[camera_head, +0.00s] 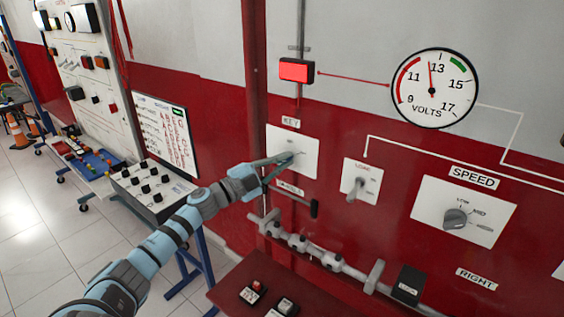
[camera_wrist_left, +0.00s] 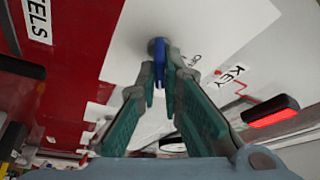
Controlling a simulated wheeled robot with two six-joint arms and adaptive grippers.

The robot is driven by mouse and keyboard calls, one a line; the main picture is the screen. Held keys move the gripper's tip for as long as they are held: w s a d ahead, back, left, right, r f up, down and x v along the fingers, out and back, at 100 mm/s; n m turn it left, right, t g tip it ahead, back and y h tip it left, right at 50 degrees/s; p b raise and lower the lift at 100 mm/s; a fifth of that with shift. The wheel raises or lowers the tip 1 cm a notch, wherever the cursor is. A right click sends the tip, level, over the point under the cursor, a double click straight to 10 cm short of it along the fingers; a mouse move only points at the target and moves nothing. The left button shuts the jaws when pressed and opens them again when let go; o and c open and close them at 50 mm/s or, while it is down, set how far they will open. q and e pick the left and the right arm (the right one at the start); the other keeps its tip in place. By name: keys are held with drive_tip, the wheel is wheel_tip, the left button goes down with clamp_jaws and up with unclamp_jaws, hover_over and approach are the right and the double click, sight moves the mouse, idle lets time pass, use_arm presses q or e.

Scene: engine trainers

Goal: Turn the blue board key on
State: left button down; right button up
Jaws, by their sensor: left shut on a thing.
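The blue board key (camera_wrist_left: 159,62) stands in a round grey lock on a white plate in the left wrist view. In the head view the white key plate (camera_head: 305,167) hangs on the red-and-grey board under a KEY label (camera_head: 291,122). My left gripper (camera_head: 286,160) reaches this plate from the left and hides most of the key there. In the left wrist view its fingertips (camera_wrist_left: 160,76) are closed on the key's sides. A red lamp (camera_head: 296,70) glows above the plate. My right gripper is not in view.
To the right are a LOAD toggle switch (camera_head: 357,187), a round volts gauge (camera_head: 434,88) and a SPEED dial (camera_head: 456,218). A black-tipped lever (camera_head: 314,208) sticks out just below the key plate. A grey switch box (camera_head: 151,190) stands left of my arm.

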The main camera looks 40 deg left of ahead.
use_arm(q)
drive_tip(key=c, duration=1.7)
unclamp_jaws()
drive_tip(key=v, duration=1.2)
drive_tip(key=shift+d, duration=0.1)
